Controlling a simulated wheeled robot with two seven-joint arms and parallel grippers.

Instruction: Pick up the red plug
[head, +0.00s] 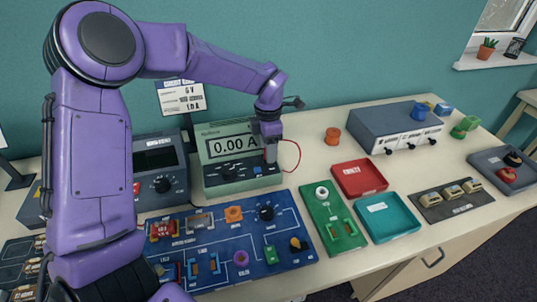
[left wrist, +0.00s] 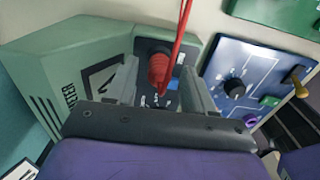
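The red plug (left wrist: 158,68) sits at the front of the green multimeter (head: 212,178), with a red cable (head: 299,157) running from it. In the head view my left gripper hides the plug. The multimeter reads 0.00 A and also shows in the left wrist view (left wrist: 85,60). My left gripper (head: 270,154) points down at the meter's right front. In the left wrist view its two fingers stand open on either side of the plug, with a gap visible on each side. My right gripper is not in view.
A blue circuit board (head: 215,222) lies in front of the meter. A green board (head: 331,222), a red tray (head: 359,192) and a teal tray (head: 388,232) lie to the right. A grey-blue power unit (head: 394,126) stands behind them. A dark meter (head: 160,200) stands left.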

